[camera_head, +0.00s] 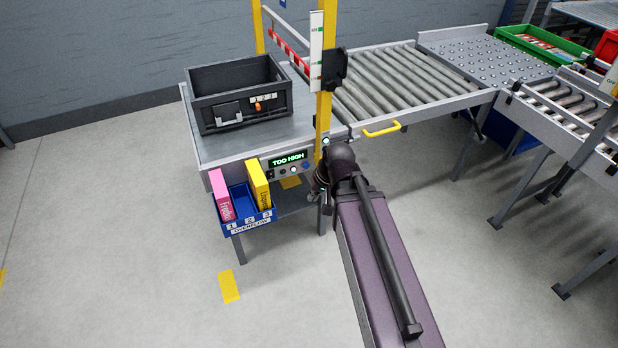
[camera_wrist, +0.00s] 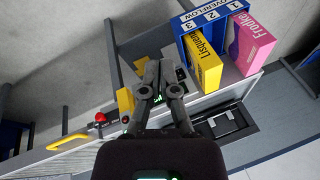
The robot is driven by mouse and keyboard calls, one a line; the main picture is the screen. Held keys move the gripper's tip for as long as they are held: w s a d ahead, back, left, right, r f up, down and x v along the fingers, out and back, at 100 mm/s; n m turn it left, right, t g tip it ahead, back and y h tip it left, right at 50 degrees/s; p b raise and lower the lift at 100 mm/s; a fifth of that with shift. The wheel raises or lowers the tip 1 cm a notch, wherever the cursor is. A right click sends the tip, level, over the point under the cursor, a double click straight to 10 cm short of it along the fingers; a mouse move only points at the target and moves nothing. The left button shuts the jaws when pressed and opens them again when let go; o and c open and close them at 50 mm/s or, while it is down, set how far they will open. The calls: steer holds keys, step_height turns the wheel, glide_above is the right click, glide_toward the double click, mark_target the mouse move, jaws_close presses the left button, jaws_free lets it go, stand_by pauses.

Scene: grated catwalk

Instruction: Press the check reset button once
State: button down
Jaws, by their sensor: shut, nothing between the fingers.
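The control panel (camera_head: 284,168) on the front of the bench has a green-lit display (camera_head: 289,159) reading TOO HIGH. Below and beside it is a row of small round buttons (camera_head: 294,171); their labels are too small to read, so I cannot tell which is check reset. My gripper (camera_wrist: 159,66) is shut and empty, with its fingertips over the panel area in the wrist view. The fingers hide most of the panel there, and I cannot tell whether they touch it. In the head view the gripper is dark and mostly hidden by my arm, just right of the panel.
A blue overflow bin (camera_head: 240,207) with pink and yellow boxes hangs left of the panel. A black tote (camera_head: 238,97) sits on the bench. A yellow post (camera_head: 323,110) stands close to my arm. A yellow handle (camera_head: 382,130) and roller conveyor (camera_head: 400,85) lie right.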

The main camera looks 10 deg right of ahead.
mark_target(307, 166)
steer(key=w+f+m+t+y+b, duration=0.55)
steer(key=w+f+t+b, duration=0.5)
steer(key=b, duration=1.25)
steer(key=w+d+f+m+t+h+b, duration=0.4)
steer(key=w+d+f+m+b, duration=0.2)
steer(key=f+m+b, duration=0.3)
steer(key=shift+d+f+h+b, duration=0.15)
steer(key=shift+d+h+b, duration=0.4)
steer(key=shift+b, duration=1.55)
steer(key=shift+w+d+t, duration=0.15)
steer(key=shift+t, duration=0.1)
steer(key=x, duration=1.3)
steer(key=shift+w+a, duration=0.25)
steer(key=shift+w, duration=0.1)
